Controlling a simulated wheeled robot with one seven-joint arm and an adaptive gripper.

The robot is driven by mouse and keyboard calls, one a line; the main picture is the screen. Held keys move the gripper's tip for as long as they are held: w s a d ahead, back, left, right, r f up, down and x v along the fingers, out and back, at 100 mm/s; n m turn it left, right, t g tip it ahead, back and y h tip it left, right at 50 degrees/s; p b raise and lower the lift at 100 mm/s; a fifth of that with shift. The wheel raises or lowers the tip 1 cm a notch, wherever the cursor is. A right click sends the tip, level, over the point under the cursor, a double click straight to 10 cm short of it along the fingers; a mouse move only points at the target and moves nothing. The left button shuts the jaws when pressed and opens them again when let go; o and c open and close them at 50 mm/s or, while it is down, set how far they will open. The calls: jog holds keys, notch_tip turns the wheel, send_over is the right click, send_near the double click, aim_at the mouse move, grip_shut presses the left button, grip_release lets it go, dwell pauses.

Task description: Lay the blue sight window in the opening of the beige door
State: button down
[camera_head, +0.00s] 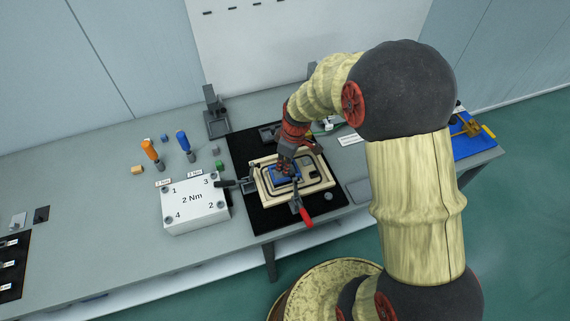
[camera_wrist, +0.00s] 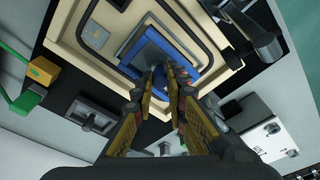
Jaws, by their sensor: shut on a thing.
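The beige door (camera_head: 318,186) lies flat on a black mat, with a dark line running around its face. It also fills the top of the wrist view (camera_wrist: 108,67). The blue sight window (camera_head: 284,177) is at the opening in the middle of the door. In the wrist view its blue frame (camera_wrist: 205,75) shows around and beyond my fingers. My gripper (camera_head: 286,168) points down over the door and is shut on the window. The fingers show from behind in the wrist view (camera_wrist: 167,72). They hide part of the window; I cannot tell whether it is seated.
A red-handled clamp (camera_head: 304,214) stands at the door's front edge and a dark clamp (camera_head: 236,184) at its left. A white box marked 2 Nm (camera_head: 193,206) stands left of the mat. Orange (camera_head: 150,150) and blue (camera_head: 183,141) screwdrivers stand behind it.

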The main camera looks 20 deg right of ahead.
jog(key=shift+f+b, duration=0.75)
jog(key=shift+f, duration=0.35)
jog(key=c, duration=1.7)
grip_release()
jog(key=shift+c, duration=0.2)
jog(key=r, duration=0.4)
jog(key=d+r, duration=0.1)
jog(key=r, duration=0.3)
jog(key=s+r, duration=0.1)
jog(key=r, duration=0.2)
jog(key=shift+s+d+r, duration=0.1)
jog(key=shift+d+r, duration=0.05)
jog(key=shift+r, duration=0.25)
jog(key=s+r+m+t, duration=0.1)
jog(key=s+r+m, duration=0.2)
jog(key=s+r, duration=0.2)
jog(key=s+a+r+m+t+h, duration=0.1)
jog(key=s+r+m+t, duration=0.1)
jog(key=s+r, duration=0.4)
jog(key=s+r+m+t, duration=0.1)
jog(key=s+r+m, duration=0.3)
jog(key=s, duration=0.5)
jog(key=shift+s+a+r, duration=0.15)
jog(key=shift+s+r, duration=0.05)
jog(key=shift+r, duration=0.25)
jog(key=shift+s+a+r, duration=0.1)
jog(key=shift+s+r, duration=0.05)
jog(key=shift+r, duration=0.3)
